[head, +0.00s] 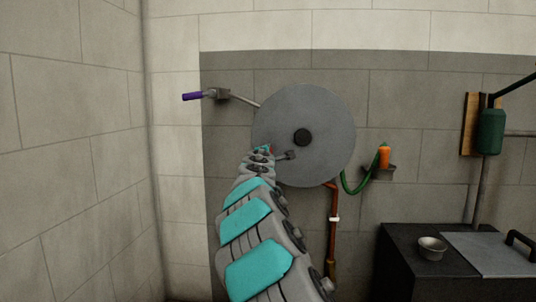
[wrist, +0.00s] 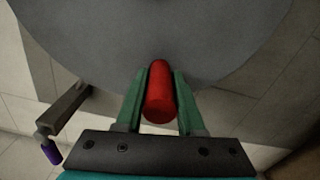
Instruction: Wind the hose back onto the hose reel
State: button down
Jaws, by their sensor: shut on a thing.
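The hose reel is a large grey disc (head: 315,115) with a dark hub on the wall; its face also fills the top of the wrist view (wrist: 160,25). My gripper (head: 264,149) is at the disc's lower left in the head view. In the wrist view, my gripper (wrist: 159,78) has its green fingers shut on a red cylindrical handle (wrist: 159,100) in front of the disc. The handle's joint to the disc is hidden. A green hose (head: 347,187) loops from the disc's lower right up to an orange nozzle (head: 384,157).
A purple-handled lever (head: 193,96) sticks out from the wall left of the reel. A copper pipe (head: 333,230) runs below it. At right stand a dark cabinet (head: 400,270) with a metal bowl (head: 431,248) and a green canister (head: 490,131). The left wall is bare.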

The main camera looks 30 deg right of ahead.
jog(key=c, duration=0.5)
grip_release()
jog(key=shift+s+a, duration=0.1)
jog(key=shift+b+v, duration=0.3)
jog(key=shift+v, duration=3.5)
